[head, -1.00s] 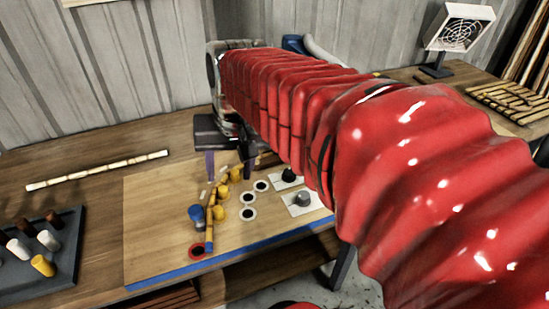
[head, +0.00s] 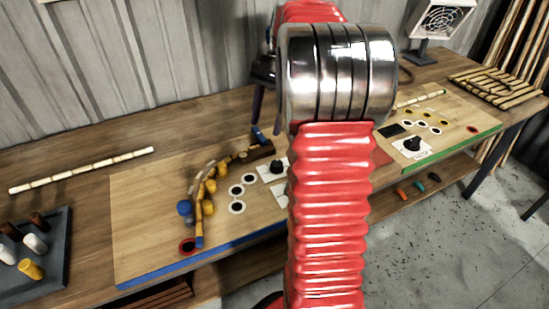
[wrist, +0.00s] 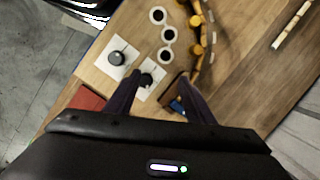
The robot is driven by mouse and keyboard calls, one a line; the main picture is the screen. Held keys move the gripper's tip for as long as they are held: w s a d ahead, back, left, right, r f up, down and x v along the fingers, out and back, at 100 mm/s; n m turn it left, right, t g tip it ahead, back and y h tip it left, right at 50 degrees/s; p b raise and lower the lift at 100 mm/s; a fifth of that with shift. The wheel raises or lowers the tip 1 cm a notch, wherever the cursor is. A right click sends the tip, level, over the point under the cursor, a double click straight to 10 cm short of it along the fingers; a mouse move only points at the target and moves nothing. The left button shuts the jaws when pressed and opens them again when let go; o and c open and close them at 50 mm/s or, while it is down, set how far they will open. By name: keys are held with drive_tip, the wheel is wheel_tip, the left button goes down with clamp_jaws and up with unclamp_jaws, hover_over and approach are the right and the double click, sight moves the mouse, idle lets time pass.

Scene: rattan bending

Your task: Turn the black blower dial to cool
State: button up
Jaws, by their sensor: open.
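A black dial (head: 277,166) sits on a white plate on the blue-edged board (head: 150,225). In the wrist view this black dial (wrist: 146,80) lies close to the left fingertip, apparently below it. A grey dial (wrist: 117,58) on a second white plate stands beside it, nearer the front edge. Another black dial (head: 411,145) is on the green-edged board at right. No dial markings are legible. My gripper (wrist: 160,90) is open and empty, pointing down over the board. In the head view my arm hides most of it and the grey dial.
A bent rattan strip (head: 207,185) runs along yellow pegs left of the dials, near black-centred discs (head: 237,191). A wooden block (head: 257,152) lies behind. A peg tray (head: 62,240) is at far left. A fan-like unit (head: 442,20) and a slatted rack (head: 497,82) stand at right.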

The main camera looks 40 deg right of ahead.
sight(277, 162)
drive_tip(key=d+f+m+y, duration=0.1)
drive_tip(key=d+f+m, duration=0.2)
drive_tip(key=d, duration=0.6)
drive_tip(key=shift+s+d+f, duration=0.15)
drive_tip(key=shift+s+f, duration=0.2)
drive_tip(key=shift+f, duration=0.5)
drive_tip(key=shift+f+y, duration=0.1)
drive_tip(key=shift+y, duration=0.2)
drive_tip(key=x, duration=1.3)
drive_tip(key=shift+s+f, duration=0.15)
drive_tip(key=shift+f, duration=0.15)
drive_tip(key=shift+c, duration=0.2)
drive_tip(key=c, duration=1)
